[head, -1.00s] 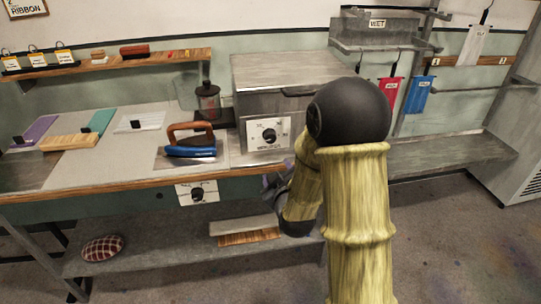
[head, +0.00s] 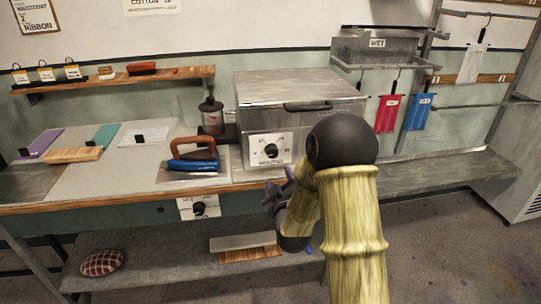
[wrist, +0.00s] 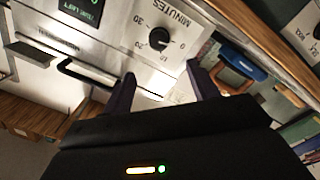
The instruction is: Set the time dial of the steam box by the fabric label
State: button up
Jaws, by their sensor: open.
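The steam box (head: 300,92) is a grey metal case with a front handle, standing at the right end of the bench. Its white dial plate (head: 284,143) carries a black time dial (head: 270,151). In the wrist view the time dial (wrist: 159,39) shows tilted, on a plate lettered MINUTES with several numbers. My gripper (head: 277,192) is below and in front of the box, at the bench edge. In the wrist view its dark fingers (wrist: 161,88) are apart and empty, with the dial beyond them. I cannot tell which tag is the fabric label.
A blue iron (head: 192,163) rests left of the box. A second dial (head: 199,208) sits on the bench front. Red (head: 387,113) and blue (head: 417,111) tagged cloths and a white tag (head: 472,62) hang at right. A cotton sign (head: 152,5) is on the wall.

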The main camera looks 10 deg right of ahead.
aim_at(272, 155)
jog(key=w, duration=0.4)
jog(key=w+p, duration=0.1)
jog(key=w, duration=0.4)
jog(key=w+p, duration=0.1)
jog(key=w, duration=0.3)
jog(key=shift+w+d, duration=0.25)
jog(key=shift+d, duration=0.15)
jog(key=c, duration=1)
jog(key=shift+a, duration=0.1)
